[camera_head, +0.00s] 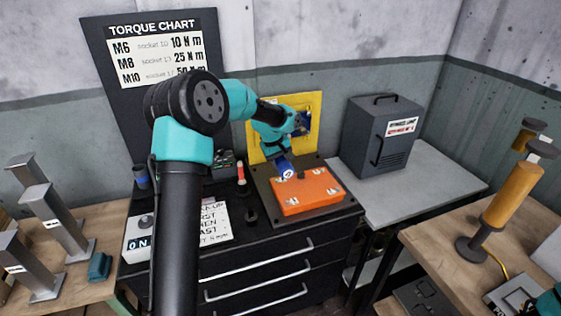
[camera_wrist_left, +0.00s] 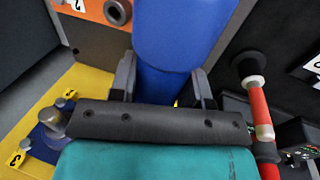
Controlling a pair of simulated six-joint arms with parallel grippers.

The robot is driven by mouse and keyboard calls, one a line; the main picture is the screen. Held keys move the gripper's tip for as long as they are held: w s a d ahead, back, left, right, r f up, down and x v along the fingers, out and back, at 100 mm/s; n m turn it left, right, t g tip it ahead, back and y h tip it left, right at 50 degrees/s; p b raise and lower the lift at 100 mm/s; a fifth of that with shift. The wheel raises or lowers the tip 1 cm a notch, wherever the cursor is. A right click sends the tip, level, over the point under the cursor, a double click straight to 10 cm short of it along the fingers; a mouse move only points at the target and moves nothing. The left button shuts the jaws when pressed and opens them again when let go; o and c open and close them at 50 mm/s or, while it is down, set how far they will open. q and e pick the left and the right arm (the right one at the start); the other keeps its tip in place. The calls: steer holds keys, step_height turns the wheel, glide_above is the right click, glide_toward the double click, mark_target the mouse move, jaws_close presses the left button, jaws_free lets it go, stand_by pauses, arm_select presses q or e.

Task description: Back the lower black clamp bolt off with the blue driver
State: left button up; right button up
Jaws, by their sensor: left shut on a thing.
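My left gripper (camera_head: 281,156) is shut on the blue driver (camera_head: 286,171), just above the back left part of the orange box. In the left wrist view the driver's thick blue handle (camera_wrist_left: 172,50) sits between the two dark fingers of the gripper (camera_wrist_left: 165,88). The driver's tip is not clear in either view. I cannot pick out the lower black clamp bolt for sure. A dark round part (camera_wrist_left: 118,11) shows on the orange surface beside the driver. My right gripper is not in view.
The orange box (camera_head: 308,193) lies on a dark plate on the black drawer cabinet (camera_head: 270,262). A yellow panel (camera_head: 257,150) stands behind it, partly hidden by my arm. A red and white tool (camera_head: 241,173) stands to the left. A grey case (camera_head: 375,140) stands to the right.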

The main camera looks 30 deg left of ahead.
mark_target(284, 163)
arm_select(q)
steer(key=shift+r, duration=0.1)
steer(key=shift+s+d, duration=0.8)
steer(key=shift+d, duration=0.15)
steer(key=shift+s+d, duration=0.75)
steer(key=shift+d, duration=0.2)
